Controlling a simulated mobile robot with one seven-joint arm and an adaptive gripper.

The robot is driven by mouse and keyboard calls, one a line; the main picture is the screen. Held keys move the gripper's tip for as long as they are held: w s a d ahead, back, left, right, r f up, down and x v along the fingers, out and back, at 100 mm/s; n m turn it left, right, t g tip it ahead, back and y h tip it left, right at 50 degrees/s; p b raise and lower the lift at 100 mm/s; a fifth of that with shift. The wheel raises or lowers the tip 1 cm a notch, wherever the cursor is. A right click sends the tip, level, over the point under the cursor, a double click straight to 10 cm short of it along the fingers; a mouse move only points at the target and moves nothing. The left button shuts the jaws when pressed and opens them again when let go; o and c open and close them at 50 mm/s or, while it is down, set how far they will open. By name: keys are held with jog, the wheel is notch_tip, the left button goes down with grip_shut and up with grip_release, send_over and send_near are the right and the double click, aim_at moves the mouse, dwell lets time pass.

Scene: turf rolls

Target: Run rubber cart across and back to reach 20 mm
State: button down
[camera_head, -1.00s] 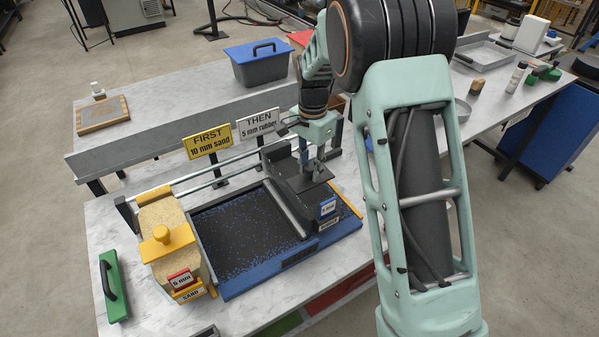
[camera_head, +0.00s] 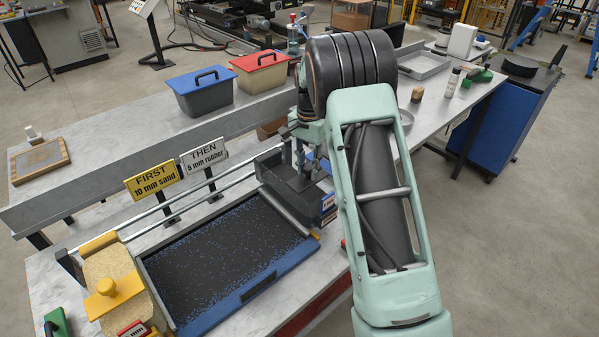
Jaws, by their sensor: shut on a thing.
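The dark rubber cart (camera_head: 298,196) stands at the right end of the tray (camera_head: 262,283), with its roller along its left side. The tray has a blue front rim and a black bed (camera_head: 215,260) speckled with blue granules. My gripper (camera_head: 303,168) is shut on the top of the rubber cart; my arm hides part of the grip and the cart's right side. The yellow sand cart (camera_head: 113,287), filled with tan sand, stands at the tray's left end. The signs read "FIRST 10 mm sand" (camera_head: 153,181) and "THEN 5 mm rubber" (camera_head: 204,156).
A rail (camera_head: 165,207) runs behind the tray. A green-handled tool (camera_head: 56,323) lies at the lower left. The bed between the carts is clear.

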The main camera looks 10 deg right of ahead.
jog(key=shift+w+d+r, duration=0.1)
jog(key=shift+w+d, duration=0.4)
jog(key=shift+d, duration=0.35)
jog(key=c, duration=1.6)
grip_release()
jog(key=shift+d, duration=0.15)
notch_tip(320, 180, up, 12)
jog(key=shift+a, duration=0.2)
